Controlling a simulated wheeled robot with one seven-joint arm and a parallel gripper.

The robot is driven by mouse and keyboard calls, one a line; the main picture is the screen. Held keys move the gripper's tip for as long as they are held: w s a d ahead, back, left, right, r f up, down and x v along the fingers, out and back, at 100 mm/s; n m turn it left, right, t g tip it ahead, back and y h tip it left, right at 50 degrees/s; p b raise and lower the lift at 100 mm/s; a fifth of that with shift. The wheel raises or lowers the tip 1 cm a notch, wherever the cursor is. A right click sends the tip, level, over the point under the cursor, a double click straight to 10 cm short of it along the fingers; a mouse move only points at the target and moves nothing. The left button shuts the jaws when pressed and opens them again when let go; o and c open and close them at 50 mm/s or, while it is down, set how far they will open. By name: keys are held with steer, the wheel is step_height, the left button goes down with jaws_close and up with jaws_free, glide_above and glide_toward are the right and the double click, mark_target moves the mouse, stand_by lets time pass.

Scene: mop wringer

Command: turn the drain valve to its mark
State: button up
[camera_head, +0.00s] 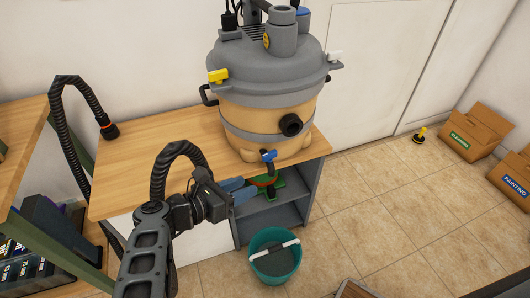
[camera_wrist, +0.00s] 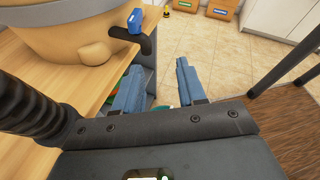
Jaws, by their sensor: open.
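The drain valve has a blue handle (camera_head: 269,156) on a dark spout at the bottom front of the beige and grey drum (camera_head: 265,110). In the wrist view the blue handle (camera_wrist: 135,20) stands above the black curved spout (camera_wrist: 148,42). My gripper (camera_head: 250,187) is to the left of and below the valve in the head view. In the wrist view its two blue fingers (camera_wrist: 158,82) are apart with nothing between them, below the valve and not touching it. I cannot make out the valve's mark.
The drum stands on a wooden bench (camera_head: 125,165) with grey shelves (camera_head: 285,212) below. A teal bucket (camera_head: 275,262) stands on the tiled floor in front. A black hose (camera_head: 75,84) lies at the left. Boxes (camera_head: 478,130) stand at the right; the floor between is mostly clear.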

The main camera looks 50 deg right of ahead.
mark_target(267, 154)
steer(key=w+d+r+m+g+y, duration=0.1)
steer(key=w+d+r+m+g, duration=0.1)
steer(key=w+d+r+m, duration=0.3)
steer(key=shift+n+y, duration=0.3)
steer(key=shift+n, duration=0.1)
steer(key=shift+a+f+p+x, duration=0.1)
steer(key=shift+f+p+x, duration=0.1)
steer(key=shift+x, duration=1.3)
steer(key=shift+a+f+p+x, duration=0.1)
steer(key=shift+f+p+x, duration=0.1)
steer(key=shift+x, duration=1.3)
steer(key=shift+a+f+p+x, duration=0.1)
steer(key=shift+p+x, duration=0.1)
steer(key=shift+x, duration=1.3)
steer(key=shift+s, duration=0.1)
jaws_close()
